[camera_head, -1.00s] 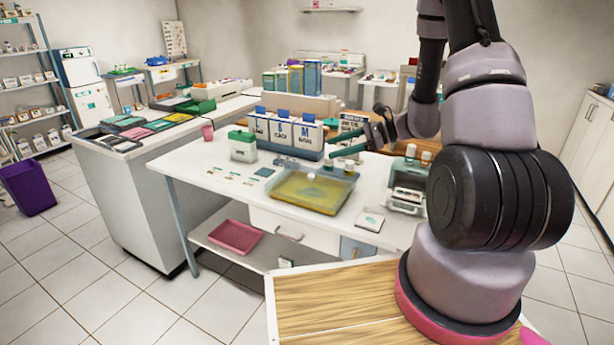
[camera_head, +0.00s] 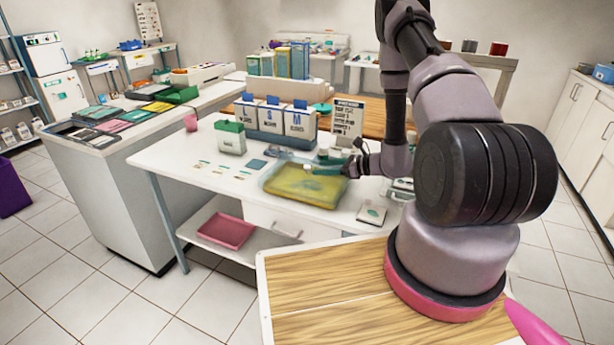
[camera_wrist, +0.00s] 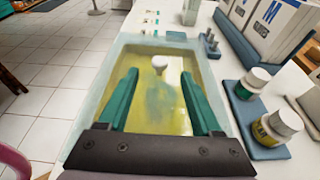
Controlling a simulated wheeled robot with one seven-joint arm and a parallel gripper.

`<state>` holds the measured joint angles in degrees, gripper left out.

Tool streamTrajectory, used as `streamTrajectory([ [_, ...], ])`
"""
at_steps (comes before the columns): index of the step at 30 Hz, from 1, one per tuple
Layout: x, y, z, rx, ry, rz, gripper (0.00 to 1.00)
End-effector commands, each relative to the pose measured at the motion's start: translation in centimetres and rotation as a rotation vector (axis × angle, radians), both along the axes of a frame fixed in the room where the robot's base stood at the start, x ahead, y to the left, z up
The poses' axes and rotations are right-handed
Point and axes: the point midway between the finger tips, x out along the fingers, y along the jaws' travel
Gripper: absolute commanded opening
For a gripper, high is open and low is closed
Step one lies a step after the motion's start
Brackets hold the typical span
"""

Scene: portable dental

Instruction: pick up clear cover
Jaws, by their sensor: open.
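The clear cover with a white round knob (camera_wrist: 160,63) appears to lie over a shallow tray (camera_wrist: 90,112) of yellow liquid. The tray also stands on the white table in the head view (camera_head: 295,199). My gripper (camera_wrist: 158,76) has two teal fingers spread apart with nothing between them. In the wrist view the knob shows between and just beyond the fingertips. In the head view my gripper (camera_head: 312,169) is low above the back right part of the tray, and the knob is hard to make out there. The cover's edges are hard to tell from the tray.
Boxes marked with letters (camera_head: 263,120) stand behind the tray. Small bottles (camera_wrist: 278,125) sit on a blue-grey stand to its right in the wrist view. A green-lidded container (camera_head: 230,137) is at the back left.

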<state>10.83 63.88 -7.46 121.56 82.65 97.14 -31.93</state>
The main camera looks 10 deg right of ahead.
Motion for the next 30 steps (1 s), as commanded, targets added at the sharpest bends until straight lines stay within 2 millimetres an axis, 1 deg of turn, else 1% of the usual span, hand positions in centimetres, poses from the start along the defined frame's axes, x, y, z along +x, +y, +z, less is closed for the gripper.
streamTrajectory([
  [6,1.8,2.6,-1.0,0.0,0.0,0.005,0.66],
  [9,2.5,3.4,-1.3,-0.001,-0.001,0.003,0.66],
  [12,2.8,3.8,-1.4,-0.001,-0.001,0.003,0.66],
  [18,2.8,3.8,-1.4,0.0,-0.001,0.001,0.66],
  [20,2.8,3.8,-1.4,0.0,-0.001,0.001,0.43],
  [21,2.8,3.8,-1.4,0.0,-0.001,0.001,0.28],
  [23,2.8,3.8,-1.4,0.0,-0.001,0.001,0.05],
  [24,2.8,3.8,-1.4,0.0,-0.001,0.001,0.0],
  [30,2.8,3.7,-1.4,0.0,-0.001,0.001,0.0],
])
